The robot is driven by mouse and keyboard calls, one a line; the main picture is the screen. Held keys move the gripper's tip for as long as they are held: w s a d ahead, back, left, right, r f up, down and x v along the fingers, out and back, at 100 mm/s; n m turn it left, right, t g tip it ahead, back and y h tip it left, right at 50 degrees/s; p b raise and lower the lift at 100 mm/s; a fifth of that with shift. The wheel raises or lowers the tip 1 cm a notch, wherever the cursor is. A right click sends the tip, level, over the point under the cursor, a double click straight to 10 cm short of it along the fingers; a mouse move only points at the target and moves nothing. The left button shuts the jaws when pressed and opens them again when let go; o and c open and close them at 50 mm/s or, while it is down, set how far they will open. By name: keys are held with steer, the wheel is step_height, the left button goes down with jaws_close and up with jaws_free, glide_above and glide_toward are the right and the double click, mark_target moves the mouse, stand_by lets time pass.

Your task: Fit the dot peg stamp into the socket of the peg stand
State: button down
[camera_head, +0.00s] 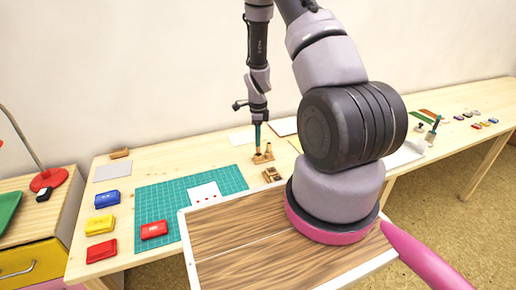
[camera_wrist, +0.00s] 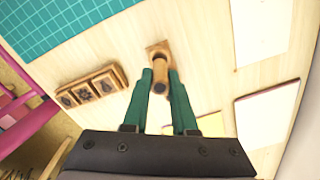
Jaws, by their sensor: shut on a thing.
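My gripper (camera_head: 257,146) reaches straight down over the table, its green fingers pointing at the wooden peg stand (camera_head: 267,156). In the wrist view my gripper (camera_wrist: 160,73) is shut on the dot peg stamp (camera_wrist: 159,76), a round wooden peg with a dark end facing the camera. The peg stand (camera_wrist: 157,48) shows as a wooden block at the fingertips, at the peg's far end. The stamp's lower end and the socket are hidden, so I cannot tell whether the peg is in the socket or just above it.
A wooden block with dark-patterned squares (camera_wrist: 92,88) lies near the stand. A green cutting mat (camera_head: 170,205) holds a white card (camera_head: 205,193) and a red inkpad (camera_head: 154,230). Blue (camera_head: 107,199) and yellow (camera_head: 101,225) inkpads stand left. White sheets (camera_wrist: 265,115) lie to the right.

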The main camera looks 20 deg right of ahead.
mark_target(258, 150)
steer(key=shift+f, duration=2)
steer(key=shift+f, duration=0.15)
steer(key=c, duration=0.7)
jaws_free()
